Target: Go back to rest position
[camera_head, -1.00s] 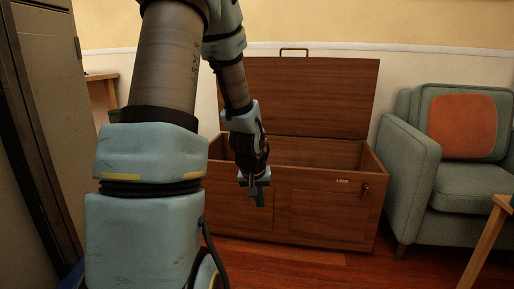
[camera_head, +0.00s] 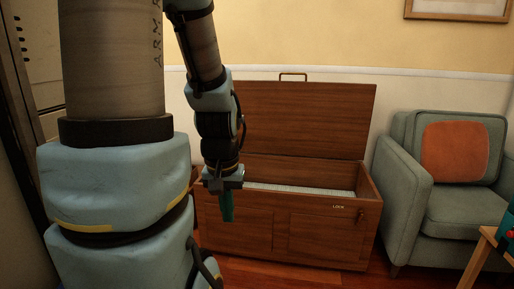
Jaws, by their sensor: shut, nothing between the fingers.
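My gripper (camera_head: 226,207) hangs from my arm at the left of the head view, pointing down. Its teal fingers are together with nothing between them. It is in front of the left part of a brown wooden chest (camera_head: 290,232), apart from other things as far as I can tell. The chest's lid (camera_head: 305,120) stands open, leaning up at the back. Inside the chest a pale, light-coloured surface (camera_head: 300,189) shows below the rim. My arm hides the chest's left end.
A grey-green armchair (camera_head: 405,190) with an orange cushion (camera_head: 455,152) stands right of the chest. A wooden table edge (camera_head: 487,240) with a teal object (camera_head: 508,235) is at the lower right. A tall cabinet (camera_head: 38,60) is at the left. Some red floor is clear in front.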

